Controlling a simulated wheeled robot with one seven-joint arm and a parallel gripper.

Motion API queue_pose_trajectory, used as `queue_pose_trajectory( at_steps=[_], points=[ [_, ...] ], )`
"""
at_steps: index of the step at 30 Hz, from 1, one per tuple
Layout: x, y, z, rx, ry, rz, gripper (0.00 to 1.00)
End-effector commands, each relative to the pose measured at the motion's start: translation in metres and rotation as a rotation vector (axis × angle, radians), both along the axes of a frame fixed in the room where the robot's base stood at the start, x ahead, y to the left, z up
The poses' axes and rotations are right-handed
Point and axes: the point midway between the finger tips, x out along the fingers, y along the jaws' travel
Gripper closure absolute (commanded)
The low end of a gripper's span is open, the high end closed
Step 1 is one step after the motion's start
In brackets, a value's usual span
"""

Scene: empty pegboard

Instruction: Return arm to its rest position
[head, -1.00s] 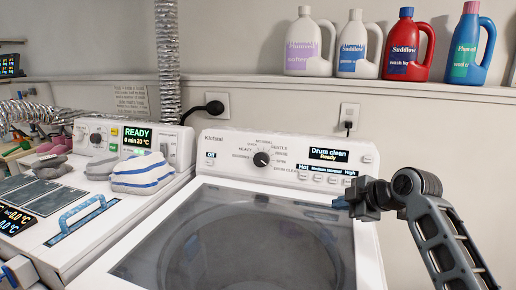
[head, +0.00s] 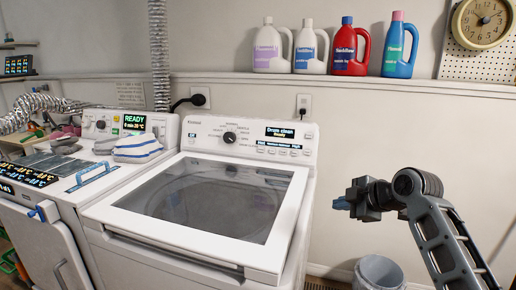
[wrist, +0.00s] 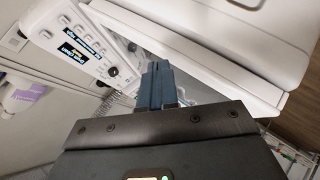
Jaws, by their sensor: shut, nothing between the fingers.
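My gripper (head: 342,203) is in the right half of the head view, at the end of my dark grey arm. It is held in the air to the right of the white washer (head: 265,240), apart from it. Its blue fingers also show in the wrist view (wrist: 155,85), close together with nothing between them. The washer's panel shows "Drum clean Ready" in the head view, and its glass lid is closed.
A dryer (head: 130,125) with a striped cloth (head: 138,148) on top stands left of the washer. Several detergent bottles (head: 345,48) line the shelf, with a clock (head: 483,22) at far right. A grey bin (head: 378,272) stands on the floor below my arm. Space around my gripper is clear.

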Motion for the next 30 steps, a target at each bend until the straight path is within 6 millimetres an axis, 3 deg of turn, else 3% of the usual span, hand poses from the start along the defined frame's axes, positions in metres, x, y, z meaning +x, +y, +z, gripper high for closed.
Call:
queue_pose_trajectory(
  at_steps=[11, 20, 23, 30],
  points=[
    [-0.019, 0.018, -0.031, 0.083, 0.003, -0.063, 1.0],
    [-0.054, 0.039, -0.074, 0.206, 0.009, -0.168, 1.0],
    [-0.076, 0.048, -0.094, 0.267, 0.014, -0.225, 1.0],
    [-0.154, 0.068, -0.145, 0.45, 0.023, -0.41, 1.0]
  ],
)
